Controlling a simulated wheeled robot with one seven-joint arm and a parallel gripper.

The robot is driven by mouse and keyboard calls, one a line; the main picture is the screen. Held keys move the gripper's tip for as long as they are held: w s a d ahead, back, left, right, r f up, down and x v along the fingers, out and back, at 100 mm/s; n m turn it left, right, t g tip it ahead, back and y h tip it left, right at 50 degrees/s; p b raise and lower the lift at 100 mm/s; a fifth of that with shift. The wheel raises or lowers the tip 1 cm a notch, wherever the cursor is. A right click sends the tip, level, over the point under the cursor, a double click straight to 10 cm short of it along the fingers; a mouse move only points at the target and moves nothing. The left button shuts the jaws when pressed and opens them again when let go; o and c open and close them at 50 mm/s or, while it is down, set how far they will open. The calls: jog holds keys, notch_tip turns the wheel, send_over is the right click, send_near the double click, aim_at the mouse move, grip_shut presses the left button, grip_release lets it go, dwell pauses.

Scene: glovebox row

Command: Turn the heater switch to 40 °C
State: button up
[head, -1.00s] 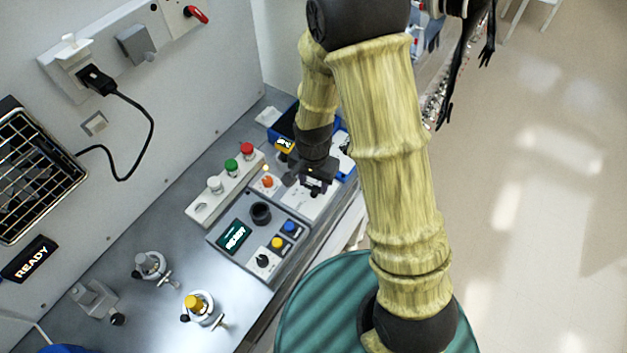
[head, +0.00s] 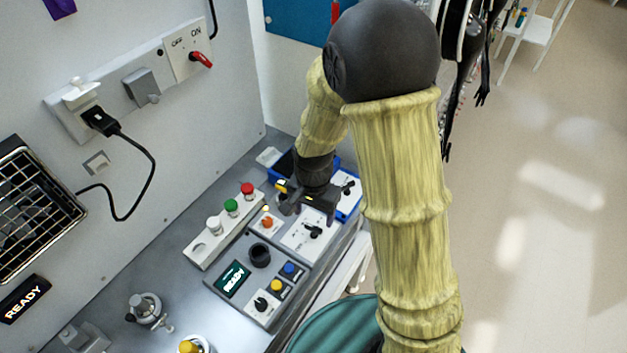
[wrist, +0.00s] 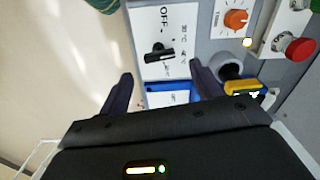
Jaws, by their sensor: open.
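The heater switch appears to be the black knob (wrist: 159,54) on a white plate (wrist: 148,27) in the wrist view. The plate is marked "OFF" on one side, with small temperature labels too blurred to read surely. I cannot tell which mark the knob points at. In the head view the knob (head: 313,230) sits on the white plate of the grey console. My gripper (head: 311,208) is just beyond it, apart from it. In the wrist view my gripper (wrist: 163,85) is open and empty, its fingers spread, with the knob ahead of the gap.
An orange timer knob (wrist: 236,20) and a red button (wrist: 300,49) are beside the plate. A blue tray (head: 349,204) stands behind. Open floor lies right.

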aim_at(317, 227)
notch_tip(317, 227, up, 13)
jog(key=shift+b, duration=0.45)
jog(key=shift+f, duration=0.15)
jog(key=s+d+f+n+t, duration=0.2)
jog(key=s+d+f+n, duration=0.2)
jog(key=d, duration=0.7)
jog(key=s+n, duration=0.2)
jog(key=shift+s+d+t, duration=0.25)
jog(key=shift+s+t, duration=0.05)
jog(key=shift+c, duration=0.4)
jog(key=c, duration=0.6)
jog(key=shift+c, duration=0.2)
jog(key=shift+a, duration=0.1)
